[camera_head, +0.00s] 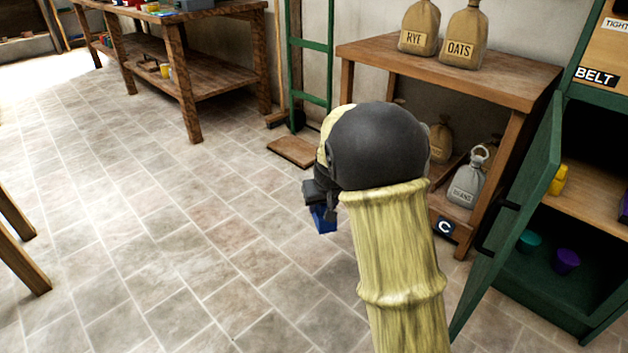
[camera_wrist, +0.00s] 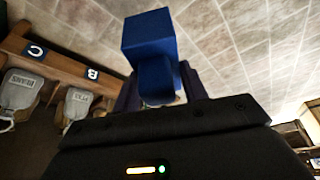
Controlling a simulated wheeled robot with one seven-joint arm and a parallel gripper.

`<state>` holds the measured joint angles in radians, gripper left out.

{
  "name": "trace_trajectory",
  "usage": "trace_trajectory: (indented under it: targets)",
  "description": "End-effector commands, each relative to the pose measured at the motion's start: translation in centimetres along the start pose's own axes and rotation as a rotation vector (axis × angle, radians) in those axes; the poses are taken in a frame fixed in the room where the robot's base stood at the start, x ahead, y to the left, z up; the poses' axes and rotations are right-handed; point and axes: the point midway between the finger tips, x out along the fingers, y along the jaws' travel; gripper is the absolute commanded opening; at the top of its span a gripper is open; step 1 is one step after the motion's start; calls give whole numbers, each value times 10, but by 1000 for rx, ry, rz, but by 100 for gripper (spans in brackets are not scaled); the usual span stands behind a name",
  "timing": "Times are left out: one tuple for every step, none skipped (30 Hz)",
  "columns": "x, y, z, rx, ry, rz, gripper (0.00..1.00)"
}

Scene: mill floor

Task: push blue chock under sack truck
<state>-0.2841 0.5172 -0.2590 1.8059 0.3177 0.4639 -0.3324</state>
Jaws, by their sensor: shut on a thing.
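My gripper (camera_head: 316,196) is shut on the blue chock (camera_head: 323,220) and holds it low over the tiled floor. In the wrist view the chock (camera_wrist: 150,37) shows as a blue block with a narrower part between the dark fingers (camera_wrist: 158,97). I cannot tell whether it touches the floor. A green upright frame with a wooden plate at its foot (camera_head: 292,152), seemingly the sack truck (camera_head: 314,45), stands against the wall behind my gripper. The chock is apart from it, on the near side. My arm may hide part of its base.
A wooden shelf stand (camera_head: 520,89) holds sacks marked RYE (camera_head: 418,30) and OATS (camera_head: 464,37) on top, with more sacks below. An open green cabinet door (camera_head: 510,220) stands at right. A workbench (camera_head: 215,82) is at the back left.

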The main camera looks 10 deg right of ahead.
Motion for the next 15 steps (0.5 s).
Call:
trace_trajectory:
  targets:
    - [-11,5,1,12,-5,5,15]
    - [-11,7,3,17,-6,7,15]
    - [-11,10,6,24,-7,10,15]
    - [-12,12,9,29,-6,13,15]
    - [-13,14,11,35,-6,15,15]
    - [-14,17,15,42,-7,18,15]
    - [-15,18,18,47,-8,20,15]
    - [-16,20,21,52,-8,22,15]
    - [-18,22,24,59,-7,24,15]
    - [-20,24,28,64,-7,26,15]
    - [-21,25,31,69,-8,28,15]
    - [-24,27,35,75,-8,30,15]
    - [-26,28,38,80,-8,32,15]
    - [-28,30,41,85,-7,33,15]
    - [-32,31,45,92,-7,35,15]
